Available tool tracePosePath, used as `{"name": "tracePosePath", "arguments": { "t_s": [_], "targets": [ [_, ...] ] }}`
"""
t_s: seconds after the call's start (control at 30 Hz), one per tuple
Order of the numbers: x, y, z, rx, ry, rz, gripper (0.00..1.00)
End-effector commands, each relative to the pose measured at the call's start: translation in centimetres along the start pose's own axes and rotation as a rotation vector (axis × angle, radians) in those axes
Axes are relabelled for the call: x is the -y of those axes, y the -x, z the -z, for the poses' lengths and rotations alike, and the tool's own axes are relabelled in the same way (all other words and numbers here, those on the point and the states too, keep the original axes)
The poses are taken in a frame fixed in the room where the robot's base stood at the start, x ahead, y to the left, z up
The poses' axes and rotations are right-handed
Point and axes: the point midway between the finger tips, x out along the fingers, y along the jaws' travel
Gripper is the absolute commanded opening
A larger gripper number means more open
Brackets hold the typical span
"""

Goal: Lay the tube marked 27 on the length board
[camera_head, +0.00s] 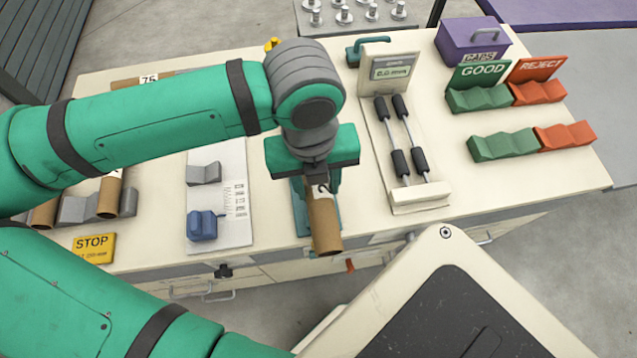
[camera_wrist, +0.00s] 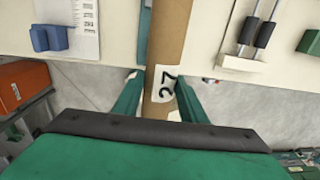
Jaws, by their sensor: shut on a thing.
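A brown cardboard tube (camera_head: 325,228) is in my gripper (camera_head: 318,186). In the wrist view the tube (camera_wrist: 168,35) carries a white label reading 27, between the two green fingers of my gripper (camera_wrist: 161,92). One tube end points toward the front table edge; whether the tube touches anything below is unclear. The length board (camera_head: 232,160), white with a printed scale, lies to the left of my gripper. It has a grey V-block (camera_head: 204,174) at its far part and a blue block (camera_head: 202,226) at its near part. No tube lies on it.
A gauge with rollers (camera_head: 405,150) stands right of my gripper. Green GOOD rests (camera_head: 478,98) and red REJECT rests (camera_head: 538,91) are farther right, near a purple CAPS box (camera_head: 472,42). Tubes on grey rests (camera_head: 76,209) and a yellow STOP sign (camera_head: 93,247) are at left.

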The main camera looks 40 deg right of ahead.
Motion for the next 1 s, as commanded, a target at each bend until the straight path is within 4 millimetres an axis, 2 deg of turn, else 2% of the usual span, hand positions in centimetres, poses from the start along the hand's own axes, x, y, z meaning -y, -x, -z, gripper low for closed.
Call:
{"name": "tracePosePath", "arguments": {
  "t_s": [1.0],
  "targets": [
    [0.2, 5.2, -0.1, 0.001, 0.002, -0.001, 0.12]
  ]
}}
